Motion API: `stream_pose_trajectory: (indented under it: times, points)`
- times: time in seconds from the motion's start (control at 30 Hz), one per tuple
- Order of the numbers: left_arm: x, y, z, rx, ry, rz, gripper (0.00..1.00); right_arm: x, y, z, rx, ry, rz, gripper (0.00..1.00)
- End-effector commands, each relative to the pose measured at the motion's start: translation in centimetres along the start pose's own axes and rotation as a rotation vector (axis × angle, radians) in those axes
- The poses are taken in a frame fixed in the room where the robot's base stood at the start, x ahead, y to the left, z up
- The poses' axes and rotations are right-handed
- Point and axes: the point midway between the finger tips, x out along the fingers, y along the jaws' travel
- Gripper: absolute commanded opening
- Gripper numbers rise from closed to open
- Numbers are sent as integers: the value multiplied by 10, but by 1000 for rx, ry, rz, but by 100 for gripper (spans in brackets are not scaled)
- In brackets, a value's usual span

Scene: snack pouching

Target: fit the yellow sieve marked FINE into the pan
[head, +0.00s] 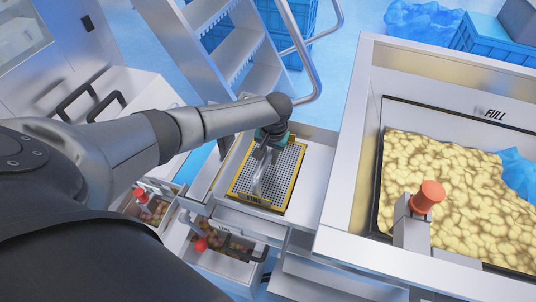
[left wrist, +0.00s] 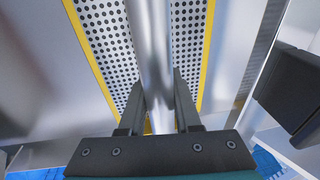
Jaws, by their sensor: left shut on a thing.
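The yellow-framed sieve (head: 287,172) has a grey perforated plate and lies over a pale metal tray area (head: 316,165) in the head view. My right gripper is not in view.
A large bin (head: 345,180) of yellow snack pieces stands at right, with an orange-topped post (head: 428,193) at its near edge. Open drawers (head: 225,262) with reddish contents are below left. Steps and a rail (head: 308,60) stand behind the sieve.

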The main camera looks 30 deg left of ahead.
Motion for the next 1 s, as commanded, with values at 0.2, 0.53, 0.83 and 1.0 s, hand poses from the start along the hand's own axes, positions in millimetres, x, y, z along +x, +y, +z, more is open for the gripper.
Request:
stream_pose_trajectory:
  times: [0.2,0.53,0.83,1.0]
  points:
    - [5,1,0,-1,3,2,0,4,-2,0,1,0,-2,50]
    - [7,1,0,-1,2,1,53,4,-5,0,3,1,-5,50]
    - [8,1,1,-1,0,0,67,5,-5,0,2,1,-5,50]
    - [8,1,2,0,-2,-1,67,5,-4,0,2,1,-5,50]
